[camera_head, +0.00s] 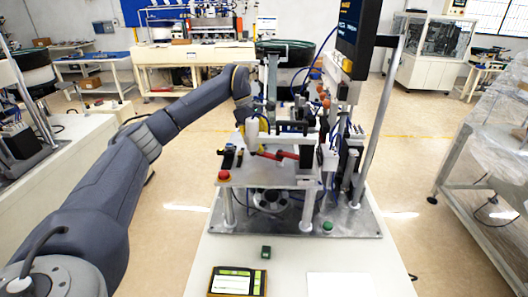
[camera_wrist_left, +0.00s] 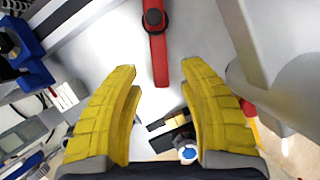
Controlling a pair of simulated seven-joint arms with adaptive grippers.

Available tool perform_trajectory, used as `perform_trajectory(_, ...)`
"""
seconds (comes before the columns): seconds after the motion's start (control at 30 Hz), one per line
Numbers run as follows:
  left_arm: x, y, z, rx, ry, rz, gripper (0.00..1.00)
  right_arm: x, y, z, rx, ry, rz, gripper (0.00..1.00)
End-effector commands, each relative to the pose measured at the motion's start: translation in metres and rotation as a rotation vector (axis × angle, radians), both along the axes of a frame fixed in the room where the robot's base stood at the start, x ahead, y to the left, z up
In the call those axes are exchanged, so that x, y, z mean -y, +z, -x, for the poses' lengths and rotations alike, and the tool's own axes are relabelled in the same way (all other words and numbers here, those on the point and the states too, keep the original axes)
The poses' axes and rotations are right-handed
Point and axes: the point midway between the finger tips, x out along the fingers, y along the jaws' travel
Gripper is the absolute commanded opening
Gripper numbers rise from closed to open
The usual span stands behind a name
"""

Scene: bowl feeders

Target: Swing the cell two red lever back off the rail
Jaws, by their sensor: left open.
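The red lever (camera_head: 274,155) lies on the pale top plate of the cell in the middle of the head view. In the left wrist view the red lever (camera_wrist_left: 158,45) is a flat bar with a dark round pivot near its upper end. Its lower end points toward the gap between the fingers. My left gripper (camera_wrist_left: 158,70) is open, its yellow fingers on either side of the lever's free end, with clear space on both sides. In the head view my left gripper (camera_head: 253,143) hangs over the plate beside the lever, partly hidden by the wrist. No right gripper shows.
A red mushroom button (camera_head: 224,175) stands at the plate's front left corner. A monitor (camera_head: 357,35) and slanted metal posts rise at the right. A yellow-edged handheld device (camera_head: 237,281) and a small green block (camera_head: 266,252) are on the front table. A grey cylinder (camera_wrist_left: 275,65) is close to the right finger.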

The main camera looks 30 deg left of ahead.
Motion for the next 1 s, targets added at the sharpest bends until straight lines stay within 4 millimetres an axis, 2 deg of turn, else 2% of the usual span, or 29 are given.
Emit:
perform_trajectory(0.1, 0.005, -0.012, 0.000, -0.001, -0.003, 0.000, 0.42, 0.000, 0.000, 0.000, 0.000, 0.000, 0.000, 0.44)
perform_trajectory(0.3, 0.009, -0.022, -0.001, -0.001, -0.001, -0.001, 0.42, 0.000, 0.000, 0.000, 0.000, 0.000, 0.000, 0.44)
perform_trajectory(0.73, 0.010, -0.025, -0.001, 0.000, -0.001, 0.000, 0.43, 0.000, 0.000, 0.000, 0.000, 0.000, 0.000, 0.44)
perform_trajectory(1.0, 0.010, -0.024, -0.001, 0.000, -0.001, 0.000, 0.12, 0.000, 0.000, 0.000, -0.001, 0.000, 0.000, 0.44)
